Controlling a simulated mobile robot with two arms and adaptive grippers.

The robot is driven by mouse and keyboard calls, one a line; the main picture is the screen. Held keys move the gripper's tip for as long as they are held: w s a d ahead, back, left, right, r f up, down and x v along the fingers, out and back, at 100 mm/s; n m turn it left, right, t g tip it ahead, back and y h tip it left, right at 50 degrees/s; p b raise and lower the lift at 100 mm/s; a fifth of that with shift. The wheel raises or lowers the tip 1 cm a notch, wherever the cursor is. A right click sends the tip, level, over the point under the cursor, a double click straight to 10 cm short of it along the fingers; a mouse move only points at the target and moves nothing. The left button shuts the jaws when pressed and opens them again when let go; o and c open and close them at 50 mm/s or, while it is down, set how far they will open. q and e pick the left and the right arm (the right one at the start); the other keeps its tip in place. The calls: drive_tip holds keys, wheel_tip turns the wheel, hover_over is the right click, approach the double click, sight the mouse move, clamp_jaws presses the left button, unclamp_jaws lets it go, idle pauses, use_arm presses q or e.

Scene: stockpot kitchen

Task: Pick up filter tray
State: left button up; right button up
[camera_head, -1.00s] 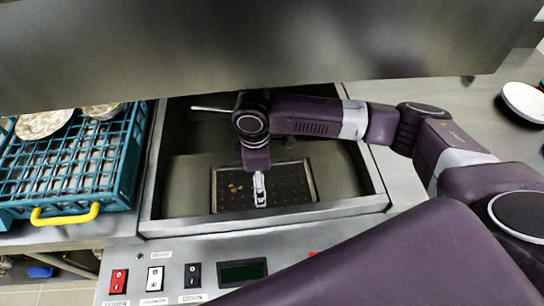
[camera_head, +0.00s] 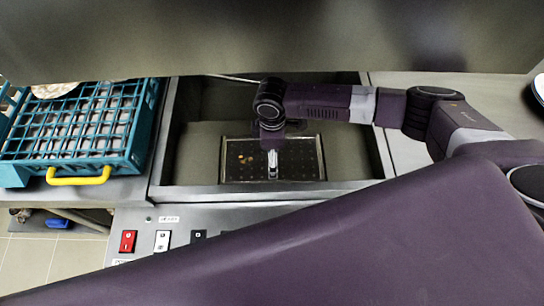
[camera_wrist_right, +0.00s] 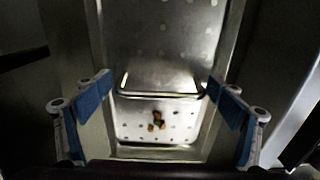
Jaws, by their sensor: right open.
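The filter tray (camera_head: 300,160) is a dark rectangular perforated plate with a pale rim, lying low in the metal basin. Brownish food scraps lie on its left part. In the right wrist view the filter tray (camera_wrist_right: 185,132) shows holes, a few scraps and a raised bar-like handle (camera_wrist_right: 160,94) across it. My right gripper (camera_head: 272,172) reaches down into the basin over the tray. In the wrist view the right gripper (camera_wrist_right: 160,100) is open, its blue pads on either side of the handle and apart from it. My left gripper is not in view.
The basin's metal walls (camera_head: 190,150) surround the right gripper. A teal dish rack (camera_head: 140,125) with a yellow handle stands left of it. A steel hood (camera_head: 270,40) hangs above. A red switch (camera_head: 128,241) is on the front panel.

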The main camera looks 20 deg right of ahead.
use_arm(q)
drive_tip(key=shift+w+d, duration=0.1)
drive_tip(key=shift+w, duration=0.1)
use_arm(e)
drive_tip(key=shift+c, duration=0.2)
drive_tip(key=c, duration=1.2)
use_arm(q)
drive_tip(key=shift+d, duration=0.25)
use_arm(e)
drive_tip(key=shift+r, duration=0.15)
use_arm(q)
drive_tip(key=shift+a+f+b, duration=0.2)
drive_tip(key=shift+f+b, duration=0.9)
use_arm(e)
wheel_tip(320, 180, up, 20)
